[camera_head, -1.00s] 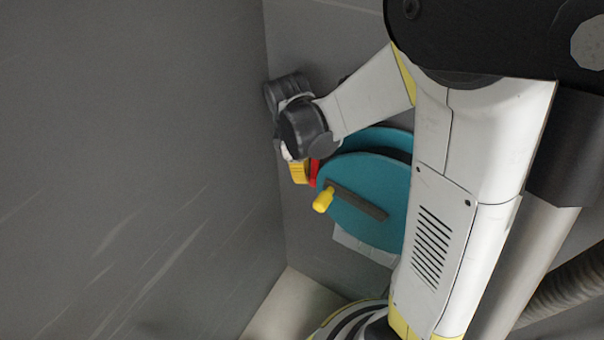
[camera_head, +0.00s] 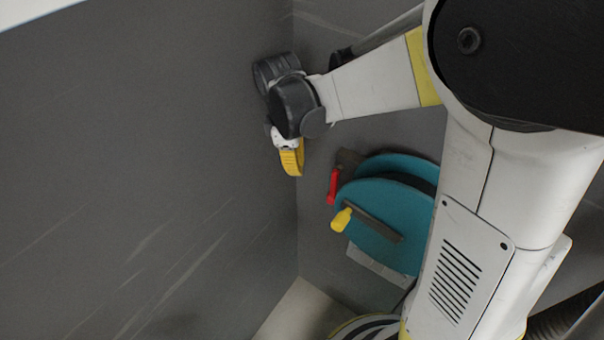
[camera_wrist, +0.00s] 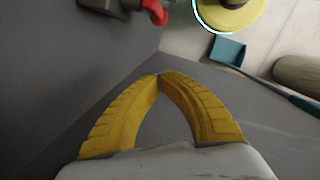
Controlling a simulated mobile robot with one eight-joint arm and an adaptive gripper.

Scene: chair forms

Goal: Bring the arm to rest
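My gripper (camera_head: 291,165) shows in the head view at the end of my white and black arm, close to the grey wall on the left. It is above and to the left of the teal reel and clear of it. In the wrist view, the two yellow fingers (camera_wrist: 159,78) curve together and their tips meet. Nothing is visible between them.
In the wrist view, a yellow round thing (camera_wrist: 232,12) and a teal dustpan-like piece (camera_wrist: 226,50) lie beyond the fingers.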

